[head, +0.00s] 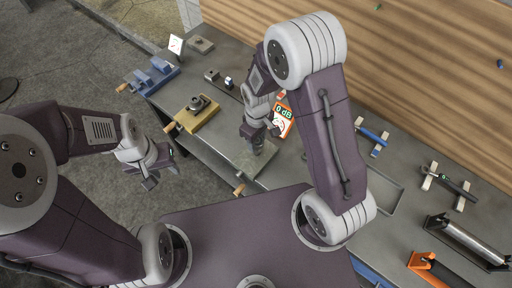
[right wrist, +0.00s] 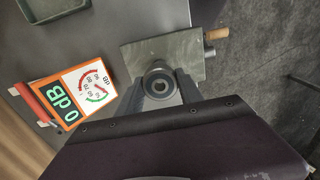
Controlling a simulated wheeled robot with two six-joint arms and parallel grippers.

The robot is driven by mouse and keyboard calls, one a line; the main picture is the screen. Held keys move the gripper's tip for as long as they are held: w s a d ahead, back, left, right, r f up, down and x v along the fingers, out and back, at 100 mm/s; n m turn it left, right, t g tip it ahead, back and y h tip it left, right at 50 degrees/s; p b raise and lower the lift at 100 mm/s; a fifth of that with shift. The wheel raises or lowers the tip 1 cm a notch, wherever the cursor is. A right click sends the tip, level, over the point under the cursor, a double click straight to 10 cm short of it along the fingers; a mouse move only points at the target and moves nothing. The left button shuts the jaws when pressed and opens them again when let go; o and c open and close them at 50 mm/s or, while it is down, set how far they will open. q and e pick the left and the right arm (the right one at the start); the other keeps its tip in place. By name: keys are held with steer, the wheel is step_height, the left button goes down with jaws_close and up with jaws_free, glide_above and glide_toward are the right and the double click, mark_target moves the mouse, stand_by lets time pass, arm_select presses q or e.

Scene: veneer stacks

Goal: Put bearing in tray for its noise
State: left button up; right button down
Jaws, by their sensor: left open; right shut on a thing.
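The bearing (right wrist: 158,76), a dark grey ring with a round bore, sits between the fingers of my right gripper (right wrist: 158,88) in the right wrist view. The gripper is shut on it, over the near edge of a flat grey plate (right wrist: 185,50); I cannot tell whether the bearing touches the plate. In the head view, my right gripper (head: 258,143) is above that plate (head: 247,160), and the bearing is hard to make out. An orange meter (right wrist: 82,95) beside it reads 0 dB. My left gripper (head: 149,178) is open and empty, off the bench's near side.
A shallow tray (head: 397,200) lies right of my right arm; a green-rimmed tray (right wrist: 38,22) shows in the wrist view. A yellow block fixture (head: 205,117) and blue fixture (head: 160,68) stand left. A blue tool (head: 372,136) and a roller (head: 470,240) lie right.

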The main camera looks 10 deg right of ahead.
step_height(320, 180, up, 3)
steer(key=shift+f+p, duration=0.1)
steer(key=shift+p, duration=0.85)
steer(key=shift+f, duration=0.1)
steer(key=shift+m, duration=0.9)
steer(key=d+f+b, duration=0.1)
steer(key=w+d+b, duration=0.1)
steer(key=b, duration=0.1)
steer(key=w+d+f+b, duration=0.1)
steer(key=d+b, duration=0.1)
steer(key=shift+d+f, duration=0.1)
steer(key=shift+f, duration=0.25)
steer(key=d+m, duration=0.1)
steer(key=s+d+m+b, duration=0.1)
steer(key=m, duration=0.1)
steer(key=d+m+b, duration=0.1)
steer(key=d+m, duration=0.1)
steer(key=shift+s+d+r, duration=0.1)
steer(key=shift+s+r, duration=0.2)
steer(key=shift+r, duration=0.1)
steer(key=shift+s+r+m, duration=0.1)
steer(key=shift+s+m, duration=0.15)
steer(key=shift+m, duration=0.15)
steer(key=shift+a, duration=0.2)
